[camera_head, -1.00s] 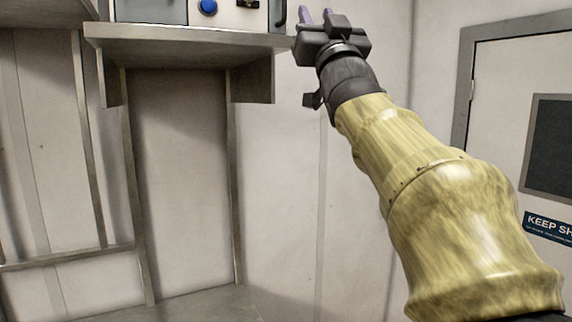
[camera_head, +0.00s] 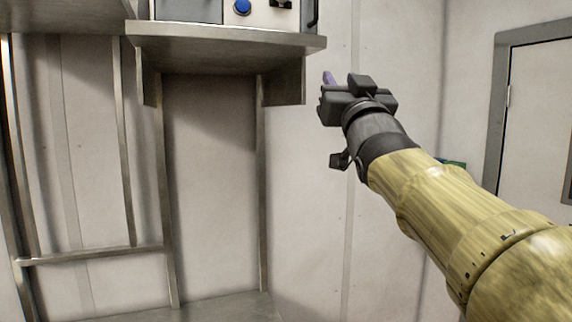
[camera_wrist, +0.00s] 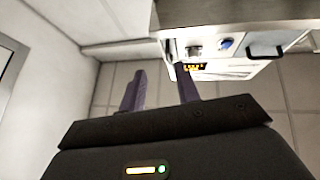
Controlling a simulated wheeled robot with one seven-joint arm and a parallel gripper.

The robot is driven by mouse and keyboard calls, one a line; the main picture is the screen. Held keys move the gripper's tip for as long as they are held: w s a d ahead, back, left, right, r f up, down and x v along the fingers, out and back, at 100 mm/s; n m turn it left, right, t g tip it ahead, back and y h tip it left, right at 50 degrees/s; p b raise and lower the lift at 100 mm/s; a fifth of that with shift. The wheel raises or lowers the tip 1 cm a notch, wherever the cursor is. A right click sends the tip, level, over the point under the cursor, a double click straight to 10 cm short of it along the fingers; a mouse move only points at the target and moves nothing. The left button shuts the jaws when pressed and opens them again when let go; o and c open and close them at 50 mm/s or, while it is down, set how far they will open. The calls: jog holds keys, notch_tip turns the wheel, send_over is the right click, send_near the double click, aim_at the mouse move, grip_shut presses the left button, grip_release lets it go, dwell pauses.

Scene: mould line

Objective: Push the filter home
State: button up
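My gripper (camera_head: 328,80) is in the head view, right of the metal shelf and a little below its top. Its two purple fingers stand apart in the wrist view (camera_wrist: 158,85), with nothing between them. A light-coloured machine (camera_head: 188,10) stands on the shelf, cut off by the top of the head view. It has a blue button (camera_head: 242,7) and a dark handle (camera_head: 312,14) at its right edge. The wrist view shows its panel (camera_wrist: 220,68) with a knob, the blue button, a dark handle and a lit display. I cannot pick out a filter in either view.
Metal uprights (camera_head: 125,150) and a crossbar stand at the left. A framed door (camera_head: 540,140) is at the right. The wall below the gripper is bare.

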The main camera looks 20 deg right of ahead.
jog(key=w+a+f+g, duration=0.1)
jog(key=w+f+g, duration=0.1)
jog(key=f, duration=0.5)
jog(key=w+a+f+g, duration=0.1)
jog(key=w+f+g, duration=0.2)
jog(key=w+f, duration=0.2)
jog(key=shift+f+y+p, duration=0.4)
jog(key=shift+f+p, duration=0.05)
jog(key=shift+f, duration=1.3)
jog(key=s+a+f+n+g+y, duration=0.1)
jog(key=a+f+g, duration=0.25)
jog(key=f, duration=1.05)
jog(key=s+a+f+g+y, duration=0.15)
jog(key=f+g, duration=0.35)
jog(key=f, duration=0.9)
jog(key=s+a+f+g, duration=0.3)
jog(key=s+f+g, duration=0.1)
jog(key=s+f, duration=0.4)
jog(key=s+a+f+n+g, duration=0.1)
jog(key=s+a+f+g, duration=0.2)
jog(key=s+f, duration=0.5)
notch_tip(320, 180, down, 3)
jog(key=shift+s+r+g+y, duration=0.15)
jog(key=shift+s+g+y, duration=0.2)
jog(key=shift+g+y, duration=0.15)
